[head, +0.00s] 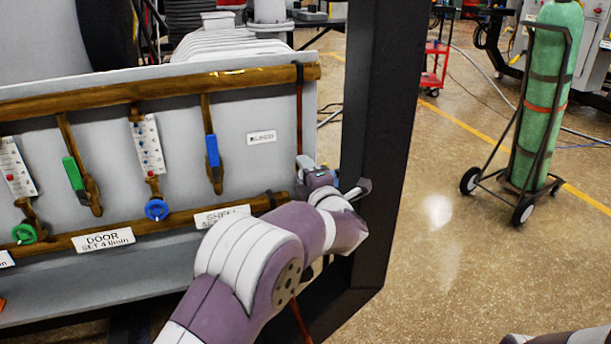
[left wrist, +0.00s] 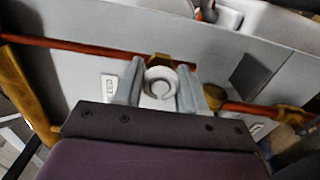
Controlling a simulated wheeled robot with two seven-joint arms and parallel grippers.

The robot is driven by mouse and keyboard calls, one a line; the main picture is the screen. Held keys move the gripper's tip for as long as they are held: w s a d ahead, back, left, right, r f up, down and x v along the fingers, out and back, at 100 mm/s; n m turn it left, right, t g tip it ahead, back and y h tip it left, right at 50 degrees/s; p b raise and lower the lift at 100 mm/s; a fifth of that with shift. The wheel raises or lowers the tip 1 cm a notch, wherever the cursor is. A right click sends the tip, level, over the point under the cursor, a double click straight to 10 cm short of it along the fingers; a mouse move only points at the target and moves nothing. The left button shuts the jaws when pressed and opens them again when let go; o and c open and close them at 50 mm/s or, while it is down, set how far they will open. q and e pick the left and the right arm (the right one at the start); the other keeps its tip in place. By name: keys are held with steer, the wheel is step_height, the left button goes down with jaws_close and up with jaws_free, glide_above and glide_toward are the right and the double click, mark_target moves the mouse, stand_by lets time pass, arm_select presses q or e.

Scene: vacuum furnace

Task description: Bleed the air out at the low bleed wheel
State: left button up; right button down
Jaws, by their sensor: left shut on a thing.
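The bleed wheel (left wrist: 160,83) is a pale round knob on a brass body (left wrist: 158,60) in a copper pipe, seen in the left wrist view. The two grey fingers of my left gripper (left wrist: 161,85) stand on either side of it, shut on it. In the head view my left gripper (head: 315,179) is at the lower right end of the panel, beside the thin copper pipe (head: 299,110). My gripper and arm hide the wheel there. My right gripper is not in view.
The grey panel (head: 255,100) carries brass manifolds, blue (head: 156,209) and green (head: 23,233) wheels, lever valves and flow gauges. A dark upright post (head: 385,110) stands just right of my left gripper. A green gas cylinder (head: 546,95) on a cart stands on open floor at right.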

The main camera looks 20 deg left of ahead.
arm_select(q)
steer(key=shift+f, duration=0.1)
steer(key=o, duration=1.1)
steer(key=shift+c, duration=0.2)
steer(key=shift+s, duration=0.1)
steer(key=p+v, duration=0.1)
steer(key=v, duration=1.1)
steer(key=shift+s+d+p, duration=0.15)
steer(key=shift+s+p, duration=0.05)
steer(key=shift+p, duration=0.2)
